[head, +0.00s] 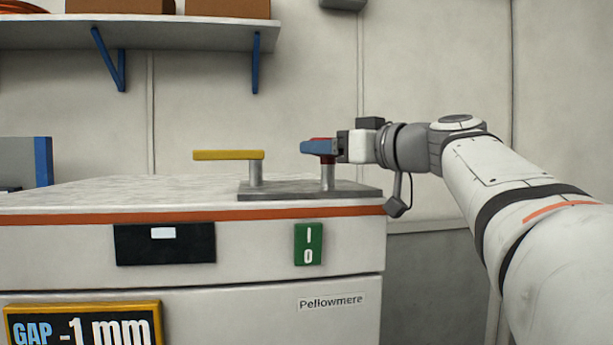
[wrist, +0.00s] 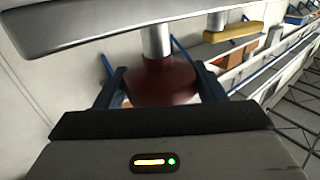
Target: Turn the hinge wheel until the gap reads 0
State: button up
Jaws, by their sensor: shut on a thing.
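The red hinge wheel (head: 322,139) sits on top of the right-hand grey post on a metal plate (head: 290,193). My gripper (head: 320,147) reaches it from the right and is shut on it, covering most of it in the head view. In the wrist view the dark red wheel (wrist: 160,82) lies between the two fingers of my gripper (wrist: 157,88), with its post and the plate above it in the picture. The gap display (head: 85,325) at the lower left reads "-1 mm"; its lower edge is cut off.
A yellow lever (head: 228,155) stands on the left post of the same plate. The cabinet front carries a green I/O switch (head: 308,244) and a black panel (head: 165,243). A shelf (head: 140,33) with boxes hangs above. The cabinet top left of the lever is clear.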

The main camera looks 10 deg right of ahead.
jog(key=m+h, duration=0.1)
jog(key=t+h+b, duration=0.1)
jog(key=shift+s+a+f+m+h, duration=0.1)
jog(key=shift+a+f+m+h, duration=0.1)
jog(key=shift+m+h, duration=0.15)
jog(key=shift+r+m+t+h, duration=0.25)
jog(key=shift+m+t+h, duration=0.45)
jog(key=shift+h, duration=0.25)
jog(key=shift+r+m+h+p, duration=0.1)
jog(key=shift+m+h+p, duration=0.5)
jog(key=shift+m+h, duration=0.45)
jog(key=shift+t+h, duration=0.25)
jog(key=shift+t, duration=0.05)
jog(key=shift+h+p, duration=0.4)
jog(key=shift+h, duration=0.1)
jog(key=o, duration=1)
